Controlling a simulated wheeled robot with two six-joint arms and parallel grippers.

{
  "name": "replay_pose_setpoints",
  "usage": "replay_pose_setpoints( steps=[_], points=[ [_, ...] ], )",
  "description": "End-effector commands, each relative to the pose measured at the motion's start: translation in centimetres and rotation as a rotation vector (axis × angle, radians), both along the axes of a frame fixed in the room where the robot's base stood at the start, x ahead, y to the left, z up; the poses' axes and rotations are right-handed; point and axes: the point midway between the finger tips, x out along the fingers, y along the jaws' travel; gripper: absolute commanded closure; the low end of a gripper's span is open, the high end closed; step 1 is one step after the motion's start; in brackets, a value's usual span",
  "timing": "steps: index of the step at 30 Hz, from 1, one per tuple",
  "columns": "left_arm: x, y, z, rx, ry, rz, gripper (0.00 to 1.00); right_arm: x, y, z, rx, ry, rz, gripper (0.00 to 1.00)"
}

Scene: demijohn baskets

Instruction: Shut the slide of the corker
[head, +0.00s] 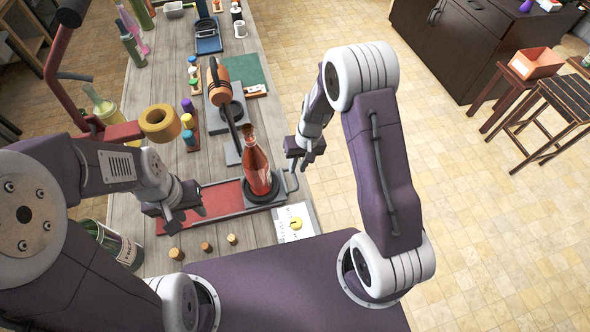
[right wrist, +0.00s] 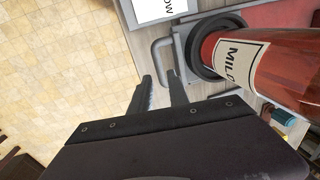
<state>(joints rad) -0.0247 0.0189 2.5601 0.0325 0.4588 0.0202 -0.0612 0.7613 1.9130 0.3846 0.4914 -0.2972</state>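The corker's red base (head: 216,200) lies on the table, its red frame (head: 112,131) rising at the left. At the base's right end is a grey slide with a bent grey handle (head: 293,183); the handle also shows in the right wrist view (right wrist: 160,50). A red bottle (head: 257,167) stands upright on the slide in a dark round seat; its label shows in the right wrist view (right wrist: 240,62). My right gripper (head: 299,165) is open and empty, its fingertips close to the handle; contact is unclear. My left gripper (head: 190,218) is open and empty above the base's left part.
Several corks (head: 206,246) and a white card (head: 294,222) with a yellow disc lie near the table's front. An orange-headed tool on a stand (head: 221,95) is behind the bottle.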

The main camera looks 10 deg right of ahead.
Motion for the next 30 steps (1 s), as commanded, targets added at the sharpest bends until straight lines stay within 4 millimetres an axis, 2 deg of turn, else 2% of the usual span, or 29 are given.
replay_pose_setpoints(
  steps=[3, 9, 16, 18, 19, 30],
  points=[
    [0.0, 0.0, 0.4, 0.0, 0.0, 0.0, 0.64, -0.1, 0.4, -2.1, 0.0, 0.004, 0.0, 0.78],
    [0.0, 0.0, 0.6, 0.0, 0.0, 0.0, 0.64, 0.0, 0.7, -3.8, 0.0, -0.001, 0.0, 0.78],
    [0.0, 0.0, 0.5, 0.0, 0.0, 0.0, 0.64, 0.0, 0.7, -3.9, 0.0, -0.002, 0.0, 0.78],
    [0.0, 0.0, 0.5, 0.0, 0.0, 0.0, 0.64, 0.0, 0.7, -3.9, 0.0, -0.002, 0.0, 0.98],
    [0.0, 0.0, 0.5, 0.0, 0.0, 0.0, 0.64, 0.0, 0.7, -3.9, 0.0, -0.002, 0.0, 1.0],
    [0.0, 0.0, 0.5, 0.0, 0.0, 0.0, 0.64, 0.1, 0.7, -3.9, 0.0, -0.003, -0.001, 1.0]
  ],
)
